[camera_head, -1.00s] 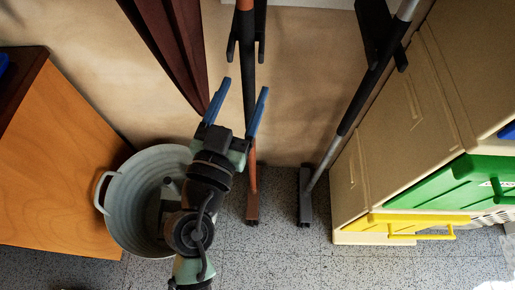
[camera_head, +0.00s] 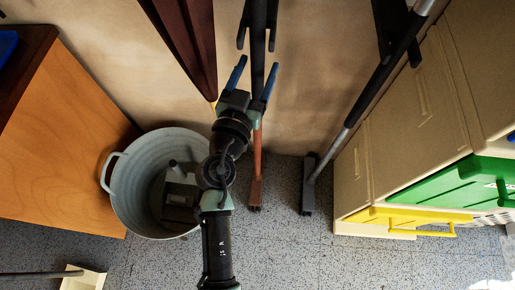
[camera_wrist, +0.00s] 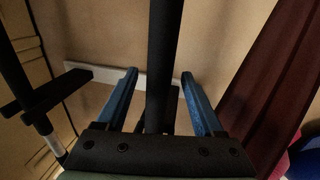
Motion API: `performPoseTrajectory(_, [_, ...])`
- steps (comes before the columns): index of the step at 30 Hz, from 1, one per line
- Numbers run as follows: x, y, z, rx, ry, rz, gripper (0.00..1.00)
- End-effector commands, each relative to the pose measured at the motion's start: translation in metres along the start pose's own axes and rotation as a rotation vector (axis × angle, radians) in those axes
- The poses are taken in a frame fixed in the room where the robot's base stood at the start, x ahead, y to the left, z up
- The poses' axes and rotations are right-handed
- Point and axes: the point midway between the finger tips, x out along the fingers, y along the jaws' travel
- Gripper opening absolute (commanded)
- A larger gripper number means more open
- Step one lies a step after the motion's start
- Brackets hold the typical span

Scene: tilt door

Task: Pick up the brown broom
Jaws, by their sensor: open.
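The brown broom (camera_head: 257,150) stands upright by the wall, its brown head (camera_head: 256,193) on the floor and a black grip section higher on its pole. My gripper (camera_head: 259,62) is open, with its blue fingers on either side of the black grip section in the head view. In the wrist view the dark pole (camera_wrist: 164,50) runs between the two open fingers (camera_wrist: 158,75), apart from both. How deep the pole sits between them is hard to tell.
A grey broom (camera_head: 347,130) leans to the right, near beige cabinets with a green drawer (camera_head: 455,185) and a yellow drawer (camera_head: 405,217). A metal tub (camera_head: 128,205) stands left, beside a wooden cabinet (camera_head: 65,140). A dark red folded thing (camera_head: 190,40) hangs close left of my gripper.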

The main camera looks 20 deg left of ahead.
Motion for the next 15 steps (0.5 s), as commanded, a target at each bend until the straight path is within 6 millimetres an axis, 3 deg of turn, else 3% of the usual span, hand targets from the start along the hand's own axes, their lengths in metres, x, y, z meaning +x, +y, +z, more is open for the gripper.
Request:
performPoseTrajectory(6, [0.029,0.002,-0.003,0.001,0.001,0.001,0.69])
performPoseTrajectory(15, [0.033,0.002,-0.002,0.001,0.0,0.001,0.69])
